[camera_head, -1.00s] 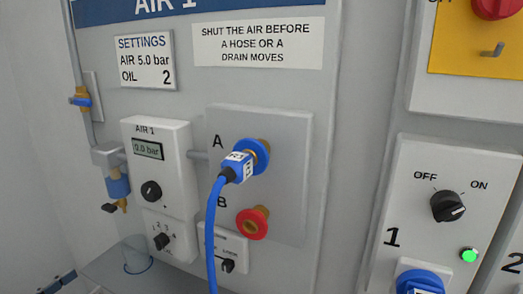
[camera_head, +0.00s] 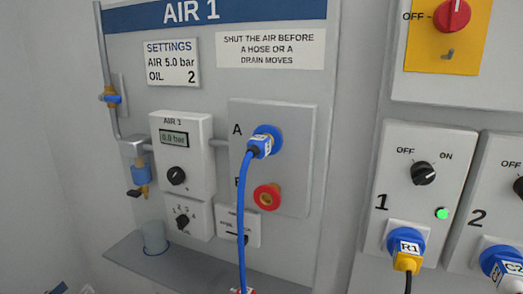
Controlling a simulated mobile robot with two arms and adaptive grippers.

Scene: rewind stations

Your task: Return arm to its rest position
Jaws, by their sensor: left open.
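A small blue and dark piece at the bottom left edge of the head view looks like part of my left gripper (camera_head: 58,288). Most of it is cut off by the frame, and nothing shows held in it. It is apart from the AIR 1 panel (camera_head: 220,80), low and to the left of the panel's shelf. My right gripper is not in view. A blue hose (camera_head: 241,215) is plugged into the blue port A (camera_head: 275,137) and hangs down. The red port B (camera_head: 267,196) has no hose in it.
The AIR 1 regulator (camera_head: 200,150) reads 0.0 bar. A grey shelf (camera_head: 190,268) juts out below, with a clear cup (camera_head: 154,238) on it. At right, unit 1 has a black knob (camera_head: 423,173), a lit green lamp (camera_head: 441,213) and an R1 plug (camera_head: 407,260).

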